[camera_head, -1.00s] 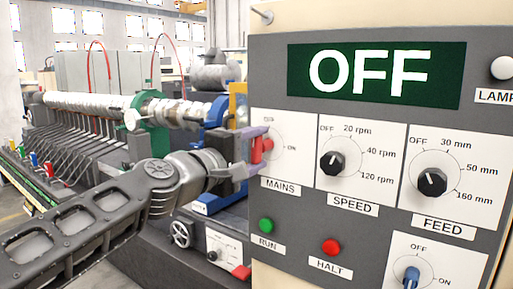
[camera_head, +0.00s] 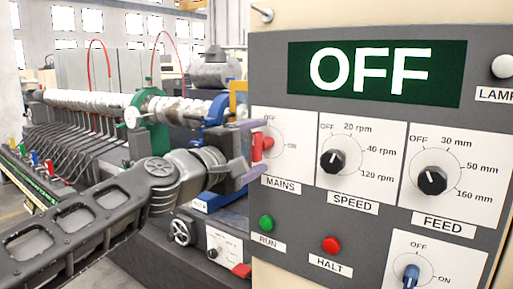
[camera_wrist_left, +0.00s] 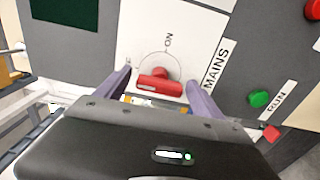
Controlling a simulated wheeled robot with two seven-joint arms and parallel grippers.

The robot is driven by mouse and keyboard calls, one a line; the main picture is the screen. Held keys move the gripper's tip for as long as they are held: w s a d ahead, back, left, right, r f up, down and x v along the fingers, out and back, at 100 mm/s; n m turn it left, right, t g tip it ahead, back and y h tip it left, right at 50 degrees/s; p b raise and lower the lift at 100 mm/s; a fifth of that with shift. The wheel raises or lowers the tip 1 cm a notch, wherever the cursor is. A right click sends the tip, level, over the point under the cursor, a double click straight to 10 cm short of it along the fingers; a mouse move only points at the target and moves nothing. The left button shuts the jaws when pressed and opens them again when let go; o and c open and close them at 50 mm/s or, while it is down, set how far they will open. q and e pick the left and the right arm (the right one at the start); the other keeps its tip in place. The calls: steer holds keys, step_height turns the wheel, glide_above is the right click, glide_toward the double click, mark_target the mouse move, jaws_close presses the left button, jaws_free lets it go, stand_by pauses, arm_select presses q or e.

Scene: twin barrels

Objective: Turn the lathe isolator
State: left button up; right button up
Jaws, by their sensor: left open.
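The lathe isolator is the red MAINS switch (camera_head: 260,147) at the left edge of the control panel (camera_head: 385,112). Its red handle (camera_wrist_left: 160,86) shows clearly in the left wrist view, its bar upright on the panel. The big display (camera_head: 375,74) reads OFF. My left gripper (camera_head: 262,146) is open, with one purple finger above the handle and one below. In the left wrist view the gripper (camera_wrist_left: 160,79) has clear gaps between both fingers and the handle. My right gripper is not in view.
SPEED (camera_head: 333,161) and FEED (camera_head: 432,180) knobs sit right of the switch. The green RUN button (camera_head: 266,223) and red HALT button (camera_head: 331,245) lie below, with a blue switch (camera_head: 411,277) lower right. The lathe (camera_head: 145,112) stands behind my arm.

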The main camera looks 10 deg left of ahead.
arm_select(q)
steer(key=v, duration=0.8)
steer(key=shift+b, duration=0.4)
